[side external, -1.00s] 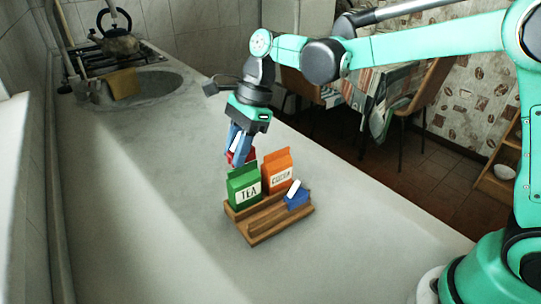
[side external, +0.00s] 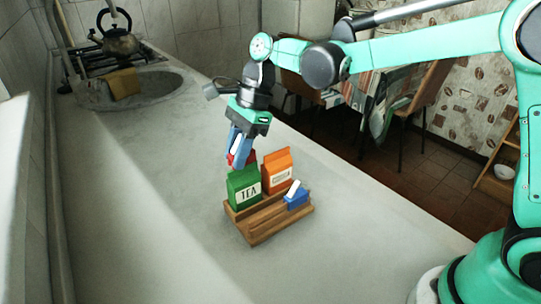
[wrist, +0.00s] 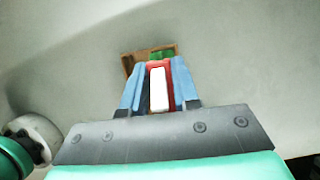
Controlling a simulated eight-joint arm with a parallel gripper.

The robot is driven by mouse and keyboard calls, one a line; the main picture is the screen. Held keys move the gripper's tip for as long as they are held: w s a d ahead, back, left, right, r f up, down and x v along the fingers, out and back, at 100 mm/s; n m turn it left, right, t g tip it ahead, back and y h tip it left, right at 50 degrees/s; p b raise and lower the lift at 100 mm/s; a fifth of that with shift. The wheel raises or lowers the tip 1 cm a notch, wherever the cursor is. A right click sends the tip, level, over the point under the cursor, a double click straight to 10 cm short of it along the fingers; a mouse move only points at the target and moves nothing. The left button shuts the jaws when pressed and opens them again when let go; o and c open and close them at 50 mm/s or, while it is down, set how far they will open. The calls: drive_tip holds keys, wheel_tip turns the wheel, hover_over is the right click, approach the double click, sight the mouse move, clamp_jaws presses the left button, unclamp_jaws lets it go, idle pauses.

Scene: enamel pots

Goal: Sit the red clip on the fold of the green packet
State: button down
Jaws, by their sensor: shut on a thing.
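The green packet (side external: 242,187), marked TEA, stands upright in the left part of the wooden rack (side external: 262,232). My gripper (side external: 236,163) is shut on the red clip (side external: 252,157), just above and behind the packet's top fold in the side view. In the wrist view the red clip (wrist: 159,65), with a white tab, sits between my blue fingers (wrist: 158,90). A bit of the green packet (wrist: 162,54) shows just beyond the clip. I cannot tell whether the clip touches the fold.
An orange packet (side external: 277,172) stands in the rack to the right of the green one. A blue clip (side external: 297,197) with a white tab is at the rack's right end. The counter (side external: 170,220) around the rack is clear. A sink (side external: 150,88) lies at the back.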

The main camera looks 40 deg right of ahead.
drive_tip(key=shift+f, duration=1.2)
idle(0.3)
drive_tip(key=c, duration=0.6)
unclamp_jaws()
drive_tip(key=v, duration=0.5)
drive_tip(key=shift+r, duration=0.15)
drive_tip(key=s+d+n+t+h, duration=0.1)
drive_tip(key=s+d+n+t, duration=0.1)
drive_tip(key=n, duration=0.4)
drive_tip(key=s+d+f+n+t+h, duration=0.1)
drive_tip(key=s+d+n+t+h, duration=0.1)
drive_tip(key=s+d+n, duration=0.2)
drive_tip(key=s+d+n+t+h, duration=0.1)
drive_tip(key=s+d+n+t, duration=0.2)
drive_tip(key=n, duration=0.5)
drive_tip(key=shift+s+d+f+n+h, duration=0.15)
drive_tip(key=shift+s+d, duration=0.1)
drive_tip(key=shift+s, duration=0.4)
drive_tip(key=shift+s+d+f+n+h, duration=0.15)
drive_tip(key=shift+s+d, duration=0.1)
drive_tip(key=shift+s, duration=0.35)
